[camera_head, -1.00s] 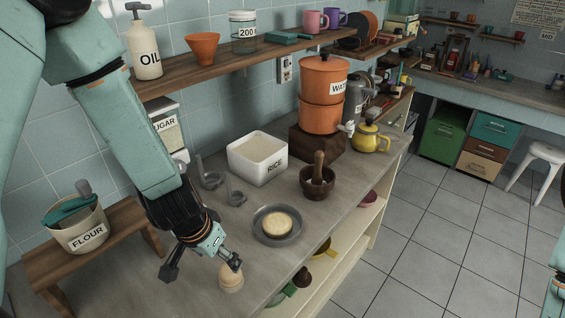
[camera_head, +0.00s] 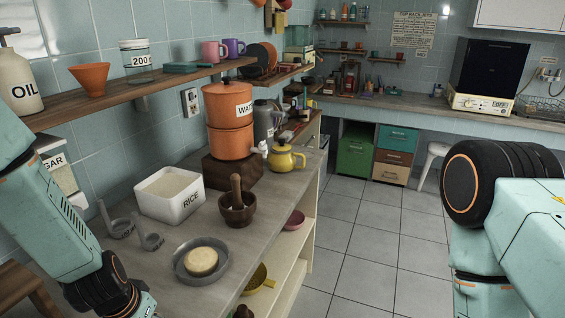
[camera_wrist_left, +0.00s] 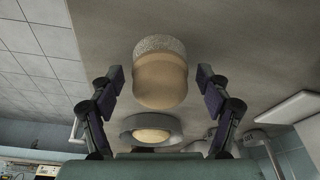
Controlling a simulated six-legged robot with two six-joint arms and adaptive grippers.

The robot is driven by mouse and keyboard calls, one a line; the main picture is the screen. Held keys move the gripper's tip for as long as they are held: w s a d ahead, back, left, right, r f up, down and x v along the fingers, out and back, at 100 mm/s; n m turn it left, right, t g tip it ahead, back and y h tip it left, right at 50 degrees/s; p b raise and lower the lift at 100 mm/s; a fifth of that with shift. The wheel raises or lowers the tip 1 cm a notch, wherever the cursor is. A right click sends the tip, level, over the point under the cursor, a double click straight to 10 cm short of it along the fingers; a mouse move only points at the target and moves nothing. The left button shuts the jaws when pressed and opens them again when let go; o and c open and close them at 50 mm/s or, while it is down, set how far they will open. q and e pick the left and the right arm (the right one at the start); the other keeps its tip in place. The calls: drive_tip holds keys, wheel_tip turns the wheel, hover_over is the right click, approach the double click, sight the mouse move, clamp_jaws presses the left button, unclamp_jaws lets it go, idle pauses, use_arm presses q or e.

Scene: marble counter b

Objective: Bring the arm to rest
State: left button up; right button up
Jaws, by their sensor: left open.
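My left arm (camera_head: 45,225) comes in at the left edge of the head view. Its wrist runs off the bottom edge there, so the fingers are hidden. In the left wrist view my left gripper (camera_wrist_left: 160,73) is open, with one finger on each side. A tan rounded thing with a pale speckled end (camera_wrist_left: 160,82) shows between the fingers, with gaps on both sides. I cannot tell how far it is from them. My right arm (camera_head: 530,225) shows large at the right edge of the head view; its gripper is out of view.
On the counter are a grey plate (camera_head: 182,272) with a round bread (camera_head: 201,262), a mortar (camera_head: 238,213) with pestle, a RICE tub (camera_head: 155,204), scoops, an orange WATER container (camera_head: 228,145) and a yellow kettle (camera_head: 284,160). A shelf (camera_head: 110,102) runs above. Open floor (camera_head: 370,240) lies right.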

use_arm(q)
drive_tip(key=shift+w+f, duration=0.2)
drive_tip(key=shift+f, duration=0.45)
drive_tip(key=shift+s+r, duration=0.1)
